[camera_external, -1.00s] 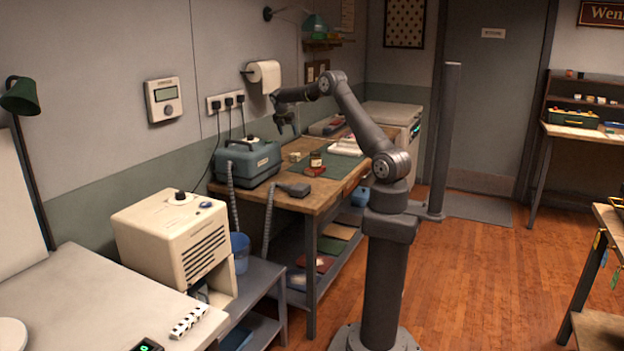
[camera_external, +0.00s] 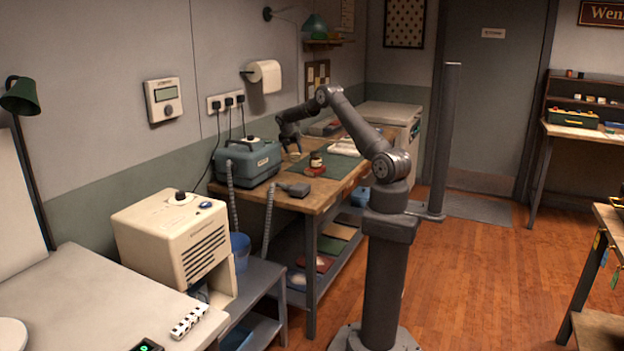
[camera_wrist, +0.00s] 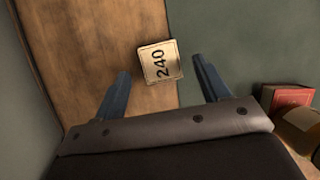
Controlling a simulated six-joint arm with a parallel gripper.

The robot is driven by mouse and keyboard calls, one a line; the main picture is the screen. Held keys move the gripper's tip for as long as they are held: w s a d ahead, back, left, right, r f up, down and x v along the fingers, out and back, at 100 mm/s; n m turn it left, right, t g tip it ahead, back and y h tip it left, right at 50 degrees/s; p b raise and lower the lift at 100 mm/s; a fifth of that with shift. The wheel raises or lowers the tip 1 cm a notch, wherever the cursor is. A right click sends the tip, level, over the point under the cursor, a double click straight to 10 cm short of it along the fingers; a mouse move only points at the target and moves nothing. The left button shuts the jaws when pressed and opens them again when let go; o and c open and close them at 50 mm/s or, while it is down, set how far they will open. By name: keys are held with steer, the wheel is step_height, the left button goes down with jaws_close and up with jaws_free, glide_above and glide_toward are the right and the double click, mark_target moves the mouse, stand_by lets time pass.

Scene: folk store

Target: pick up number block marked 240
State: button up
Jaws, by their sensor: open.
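The number block marked 240 (camera_wrist: 159,62) shows in the wrist view as a small cream square with dark digits. It lies at the border of the wooden bench top and the green mat, turned slightly. My gripper (camera_wrist: 164,84) is open in the wrist view, with one blue-grey finger on each side of the block's position and the block a little beyond the space between the tips. In the external view my gripper (camera_external: 291,150) is low over the bench, at the block (camera_external: 295,156), which is small and partly hidden there.
In the external view a blue-grey machine (camera_external: 248,163) stands left of my gripper.

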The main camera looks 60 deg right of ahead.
mark_target(295, 154)
steer(key=x, duration=0.4)
steer(key=shift+s+f, duration=0.1)
steer(key=shift+f, duration=0.15)
steer(key=c, duration=1)
steer(key=shift+c, duration=0.3)
steer(key=shift+r, duration=0.15)
